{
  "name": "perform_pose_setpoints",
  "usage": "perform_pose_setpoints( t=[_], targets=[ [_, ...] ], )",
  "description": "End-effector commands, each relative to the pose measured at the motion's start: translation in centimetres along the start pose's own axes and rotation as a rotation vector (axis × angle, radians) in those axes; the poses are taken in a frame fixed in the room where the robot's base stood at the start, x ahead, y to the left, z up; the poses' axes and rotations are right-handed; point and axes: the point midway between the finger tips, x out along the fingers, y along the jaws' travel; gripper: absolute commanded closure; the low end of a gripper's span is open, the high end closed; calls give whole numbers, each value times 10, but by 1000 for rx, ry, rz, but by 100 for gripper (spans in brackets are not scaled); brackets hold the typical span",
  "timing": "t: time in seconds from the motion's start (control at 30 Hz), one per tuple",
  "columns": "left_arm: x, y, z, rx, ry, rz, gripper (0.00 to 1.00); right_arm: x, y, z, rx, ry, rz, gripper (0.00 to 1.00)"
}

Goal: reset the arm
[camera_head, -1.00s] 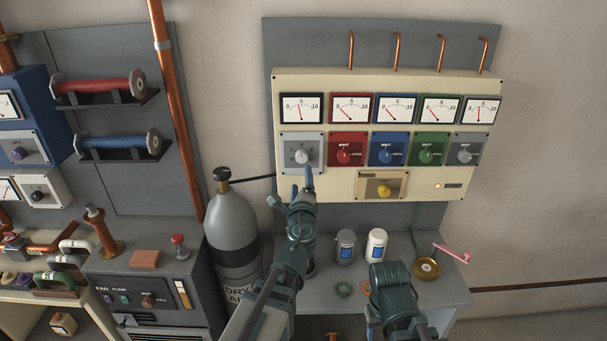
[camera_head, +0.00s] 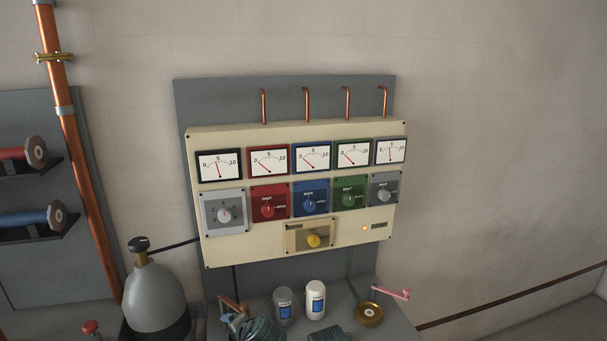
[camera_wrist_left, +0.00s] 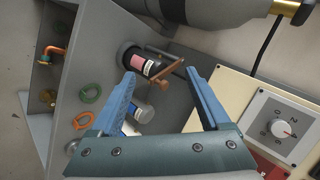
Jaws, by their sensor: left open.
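My left gripper (camera_wrist_left: 160,82) shows in the left wrist view with its two blue fingers spread and nothing between the tips. My right gripper is out of view; only a piece of my right arm (camera_head: 328,334) seems to show.
A gas cylinder (camera_head: 156,297) is at the left. Green (camera_wrist_left: 90,93) and orange (camera_wrist_left: 82,120) rings lie near the left gripper.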

Motion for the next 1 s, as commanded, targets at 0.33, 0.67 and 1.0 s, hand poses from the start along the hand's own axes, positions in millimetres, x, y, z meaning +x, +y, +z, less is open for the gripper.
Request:
perform_pose_setpoints(
  t=[0.33,0.67,1.0],
  targets=[
    [-55,182,44,-235,-335,597,20,34,-3,-2,-4,0,1,50],
    [-81,210,52,-246,-419,717,20,36,-3,-2,-4,0,1,50],
    [-80,210,52,-246,-417,714,20,36,-3,-2,-4,0,1,50]
  ],
)
